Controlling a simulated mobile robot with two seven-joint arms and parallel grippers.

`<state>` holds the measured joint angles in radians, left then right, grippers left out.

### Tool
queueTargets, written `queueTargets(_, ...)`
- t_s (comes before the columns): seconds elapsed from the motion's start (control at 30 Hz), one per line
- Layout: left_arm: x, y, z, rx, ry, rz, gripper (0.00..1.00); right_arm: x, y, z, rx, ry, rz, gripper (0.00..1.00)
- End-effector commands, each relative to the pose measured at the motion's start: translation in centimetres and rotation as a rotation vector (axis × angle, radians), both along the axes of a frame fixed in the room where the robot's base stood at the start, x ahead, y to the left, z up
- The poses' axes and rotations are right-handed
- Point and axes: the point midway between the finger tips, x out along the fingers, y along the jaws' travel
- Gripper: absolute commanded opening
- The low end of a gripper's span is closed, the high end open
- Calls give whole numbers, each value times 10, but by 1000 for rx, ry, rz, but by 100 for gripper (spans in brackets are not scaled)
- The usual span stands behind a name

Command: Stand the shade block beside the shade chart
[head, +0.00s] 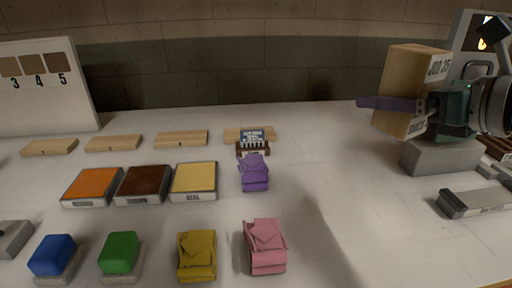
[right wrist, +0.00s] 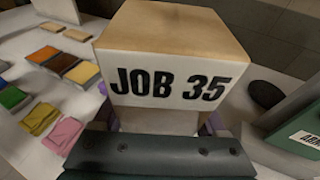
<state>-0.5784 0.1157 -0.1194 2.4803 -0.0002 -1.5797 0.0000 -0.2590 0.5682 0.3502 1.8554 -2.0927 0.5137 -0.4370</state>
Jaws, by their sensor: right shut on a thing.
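The shade block (head: 402,85) is a tan wooden block with a white label reading JOB 35. In the right wrist view the block (right wrist: 165,75) fills the middle, label facing the camera. My right gripper (head: 400,106) is shut on it, with purple fingers at its sides. It is at the right of the head view, upright or nearly so; whether it touches the grey base below cannot be told. The shade chart (head: 60,108) is a white upright board at the far left, with brown swatches numbered 3, 4 and 5. Its left part is cut off. My left gripper is not in view.
Several flat wooden pieces (head: 181,139) lie in a row at the back. In front are orange (head: 93,185), dark brown (head: 145,184) and yellow (head: 194,178) trays, folded cloths (head: 265,245) and coloured blocks (head: 120,252). A grey base (head: 440,156) stands at right. The centre-right table is clear.

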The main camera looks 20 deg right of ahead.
Motion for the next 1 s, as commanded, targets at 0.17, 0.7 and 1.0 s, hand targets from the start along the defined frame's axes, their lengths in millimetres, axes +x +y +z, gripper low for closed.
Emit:
queueTargets(0.17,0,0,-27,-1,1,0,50,0,0,-52,1,4,-2,3)
queueTargets(0.7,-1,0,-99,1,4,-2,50,0,0,-154,-1,-1,-2,3)
queueTargets(1.0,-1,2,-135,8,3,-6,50,0,0,-196,1,-1,-1,3)
